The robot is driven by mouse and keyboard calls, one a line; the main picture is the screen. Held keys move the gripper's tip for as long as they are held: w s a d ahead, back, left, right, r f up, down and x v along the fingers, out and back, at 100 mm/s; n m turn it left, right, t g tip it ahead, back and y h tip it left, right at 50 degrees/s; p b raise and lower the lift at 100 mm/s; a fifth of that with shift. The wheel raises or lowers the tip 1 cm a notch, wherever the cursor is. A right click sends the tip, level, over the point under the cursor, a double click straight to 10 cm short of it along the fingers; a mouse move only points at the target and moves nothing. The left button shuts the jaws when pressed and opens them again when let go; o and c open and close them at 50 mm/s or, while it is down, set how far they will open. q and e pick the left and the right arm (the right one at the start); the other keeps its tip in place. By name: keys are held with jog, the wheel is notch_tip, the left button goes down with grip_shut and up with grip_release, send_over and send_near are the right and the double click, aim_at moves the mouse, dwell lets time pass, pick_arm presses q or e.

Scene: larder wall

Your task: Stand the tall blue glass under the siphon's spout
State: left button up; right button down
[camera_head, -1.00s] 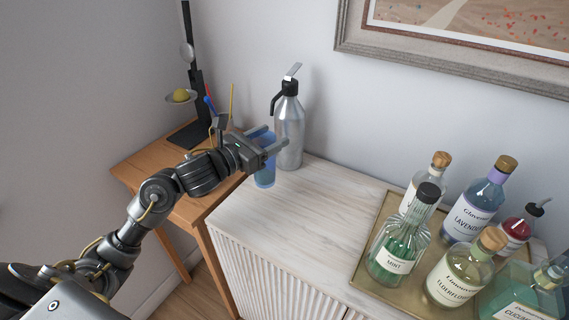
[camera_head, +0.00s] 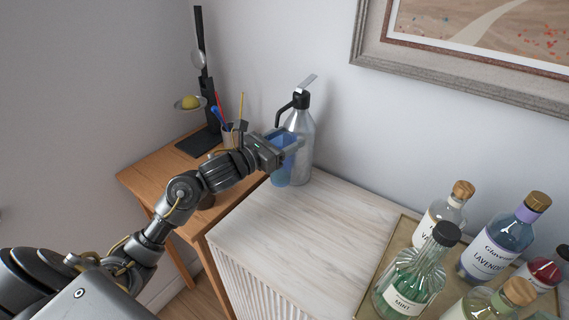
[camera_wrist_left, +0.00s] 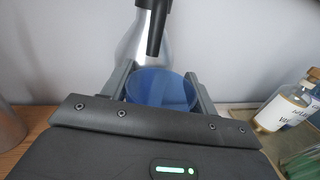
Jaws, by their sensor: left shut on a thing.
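The tall blue glass (camera_head: 284,172) stands upright at the left end of the pale cabinet top, just in front of the siphon. My left gripper (camera_head: 287,144) is shut on it near its upper part. The silver siphon (camera_head: 303,135) with its black head and spout stands right behind the glass. In the left wrist view the glass (camera_wrist_left: 160,88) shows its round rim between my fingers, and the black spout (camera_wrist_left: 156,30) hangs down at its far side. I cannot tell whether the glass base touches the cabinet. My right gripper is not in view.
A brass tray (camera_head: 399,238) with several syrup bottles, among them a mint bottle (camera_head: 408,280), fills the cabinet's right part. The white cabinet top (camera_head: 310,225) is clear in the middle. A wooden desk (camera_head: 150,175) with a pen cup and a black stand is at left.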

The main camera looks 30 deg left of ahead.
pick_arm(q)
jog(key=shift+s+f, duration=0.1)
jog(key=shift+f, duration=2.55)
jog(key=shift+f, duration=0.2)
jog(key=o, duration=1.5)
jog(key=shift+o, duration=0.2)
jog(key=shift+r, duration=0.15)
